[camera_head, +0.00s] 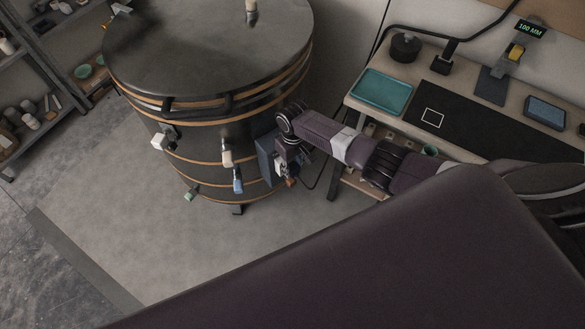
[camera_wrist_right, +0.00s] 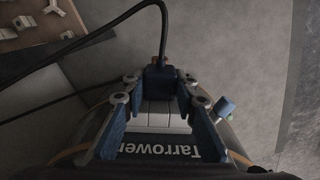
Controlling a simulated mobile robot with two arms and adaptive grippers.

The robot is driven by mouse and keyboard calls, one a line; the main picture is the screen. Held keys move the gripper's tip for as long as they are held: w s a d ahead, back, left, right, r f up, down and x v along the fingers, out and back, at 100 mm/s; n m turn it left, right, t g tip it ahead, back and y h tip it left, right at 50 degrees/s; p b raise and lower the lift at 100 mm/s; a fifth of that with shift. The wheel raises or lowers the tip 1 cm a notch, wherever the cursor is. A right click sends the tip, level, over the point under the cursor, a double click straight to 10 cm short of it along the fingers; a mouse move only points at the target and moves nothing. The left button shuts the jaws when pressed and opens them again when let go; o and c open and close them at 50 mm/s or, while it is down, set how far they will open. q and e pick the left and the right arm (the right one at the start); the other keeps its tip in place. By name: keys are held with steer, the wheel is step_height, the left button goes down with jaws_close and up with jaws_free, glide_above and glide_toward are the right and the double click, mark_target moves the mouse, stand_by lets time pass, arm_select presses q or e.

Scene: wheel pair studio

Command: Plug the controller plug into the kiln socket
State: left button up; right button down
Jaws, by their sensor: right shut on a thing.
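The kiln (camera_head: 215,60) is a large dark drum with copper-coloured bands. A blue-grey box (camera_head: 268,160) is on its right side. My right gripper (camera_head: 286,172) is beside this box, with its arm coming in from the right. In the right wrist view my right gripper (camera_wrist_right: 160,95) is shut on the controller plug (camera_wrist_right: 158,78), a dark blue block with a black cable rising from it. My left gripper is out of view.
Blue (camera_head: 238,181), white (camera_head: 159,142) and green (camera_head: 189,195) fittings stick out from the kiln. A bench (camera_head: 352,99) at the right holds a teal tray (camera_head: 382,92) and a black mat (camera_head: 470,125). Shelves (camera_head: 45,75) stand left. The floor (camera_head: 130,225) before the kiln is clear.

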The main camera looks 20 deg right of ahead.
steer(key=c, duration=1.5)
jaws_free()
steer(key=shift+w, duration=0.1)
steer(key=shift+o, duration=0.2)
step_height(320, 180, up, 12)
steer(key=s+d+f, duration=0.1)
steer(key=s+f, duration=0.4)
steer(key=f, duration=0.3)
steer(key=s+f+m+t, duration=0.1)
steer(key=s+f, duration=0.3)
steer(key=f, duration=0.4)
steer(key=s+d+f, duration=0.1)
steer(key=s+f, duration=0.4)
steer(key=f, duration=0.3)
steer(key=s+f, duration=0.4)
steer(key=s, duration=0.6)
steer(key=s+a+f, duration=0.1)
steer(key=s+f, duration=0.3)
steer(key=s, duration=0.6)
steer(key=s+f+n, duration=0.1)
steer(key=s+f, duration=0.3)
steer(key=s, duration=0.7)
steer(key=shift+a+f, duration=0.2)
steer(key=shift+f, duration=0.05)
